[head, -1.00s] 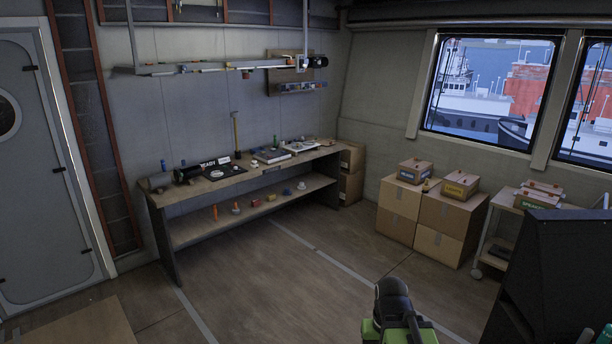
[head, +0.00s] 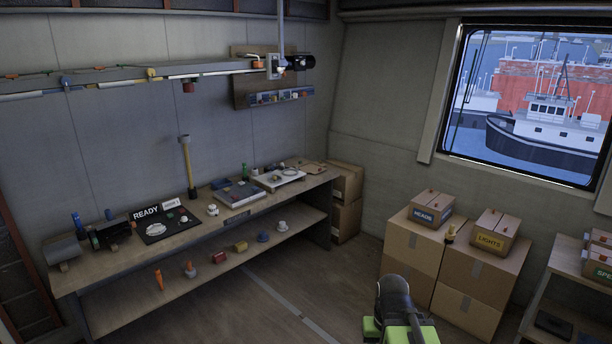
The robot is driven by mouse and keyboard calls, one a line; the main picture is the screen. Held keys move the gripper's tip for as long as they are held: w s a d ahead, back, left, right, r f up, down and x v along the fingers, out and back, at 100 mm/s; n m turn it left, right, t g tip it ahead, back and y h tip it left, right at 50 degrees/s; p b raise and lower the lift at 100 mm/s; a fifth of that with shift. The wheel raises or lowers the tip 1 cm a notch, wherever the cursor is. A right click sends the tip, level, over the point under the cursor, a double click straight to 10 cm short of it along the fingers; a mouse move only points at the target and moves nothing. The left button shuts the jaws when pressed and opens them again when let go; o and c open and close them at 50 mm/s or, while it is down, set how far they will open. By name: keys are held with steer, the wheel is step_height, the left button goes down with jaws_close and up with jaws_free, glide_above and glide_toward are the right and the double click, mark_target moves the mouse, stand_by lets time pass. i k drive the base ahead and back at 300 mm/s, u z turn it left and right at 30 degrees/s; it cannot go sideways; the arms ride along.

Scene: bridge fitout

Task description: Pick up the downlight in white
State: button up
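Several small white pieces could be the white downlight, and they are too small to tell apart surely. A small white round piece (head: 213,210) stands on the top of the workbench, right of a black mat. Another white piece (head: 282,226) sits on the lower shelf toward its right end. A white ring-shaped piece (head: 158,229) lies on the black mat by the READY sign. A black and green part of my arm shows at the bottom, far in front of the bench. My gripper's fingertips are not seen.
The workbench (head: 262,214) runs along the left wall with tools on top. Cardboard boxes (head: 471,268) and a cart (head: 565,290) stand at right. The floor before the bench is open.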

mark_target(254, 171)
steer(key=i, duration=5.9)
steer(key=u, duration=0.5)
steer(key=k, duration=0.15)
steer(key=u, duration=3.15)
steer(key=i, duration=0.5)
steer(key=u, duration=0.3)
steer(key=k, duration=0.5)
steer(key=z, duration=0.25)
steer(key=i, duration=0.35)
steer(key=u, duration=0.1)
